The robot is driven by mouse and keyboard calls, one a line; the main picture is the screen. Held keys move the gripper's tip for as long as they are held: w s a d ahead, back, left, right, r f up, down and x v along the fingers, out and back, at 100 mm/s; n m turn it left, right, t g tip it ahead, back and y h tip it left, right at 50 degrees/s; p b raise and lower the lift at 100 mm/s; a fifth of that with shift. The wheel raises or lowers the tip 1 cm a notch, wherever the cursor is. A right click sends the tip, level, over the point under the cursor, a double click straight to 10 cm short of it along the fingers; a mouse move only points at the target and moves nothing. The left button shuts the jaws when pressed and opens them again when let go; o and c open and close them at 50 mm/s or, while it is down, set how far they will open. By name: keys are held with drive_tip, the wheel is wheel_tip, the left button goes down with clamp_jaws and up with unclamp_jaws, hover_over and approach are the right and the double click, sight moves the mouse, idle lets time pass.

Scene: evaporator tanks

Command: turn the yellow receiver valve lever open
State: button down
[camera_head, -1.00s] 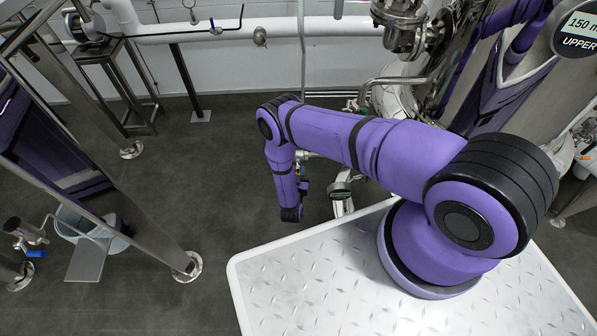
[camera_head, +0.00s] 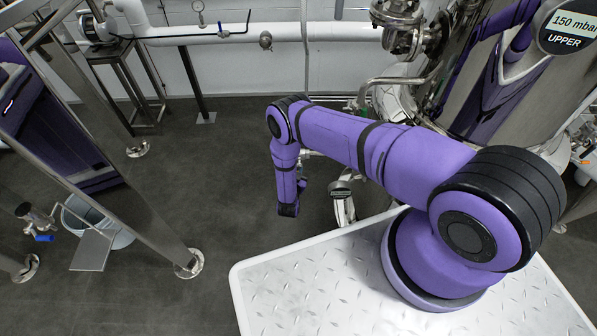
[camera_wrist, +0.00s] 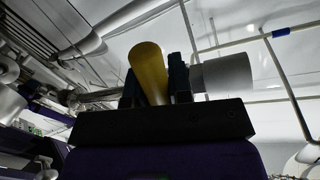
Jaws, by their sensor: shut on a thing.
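The yellow receiver valve lever (camera_wrist: 149,70) stands up between the two dark fingers of my gripper (camera_wrist: 157,82) in the wrist view. The gripper is shut on it, and the rounded end of the lever sticks out beyond the fingers. A grey cylinder (camera_wrist: 226,73) shows just right of the right finger; I cannot tell how it connects to the lever. In the head view my forearm points down left of the steel vessel, and the lever and fingers are hidden behind it.
A steel vessel (camera_head: 520,105) with a pressure display (camera_head: 574,28) stands at the right. Steel frame legs (camera_head: 150,215) and a bucket (camera_head: 122,239) are at the left. A white pipe (camera_head: 285,33) runs along the back wall. Open floor (camera_head: 235,170) lies left of my arm.

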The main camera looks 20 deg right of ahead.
drive_tip(key=shift+a+m, duration=0.25)
drive_tip(key=shift+m, duration=0.25)
drive_tip(key=c, duration=1)
unclamp_jaws()
drive_tip(key=shift+c, duration=0.2)
drive_tip(key=v, duration=1)
drive_tip(key=shift+s+r, duration=0.15)
drive_tip(key=shift+s, duration=0.2)
drive_tip(key=shift+a, duration=0.15)
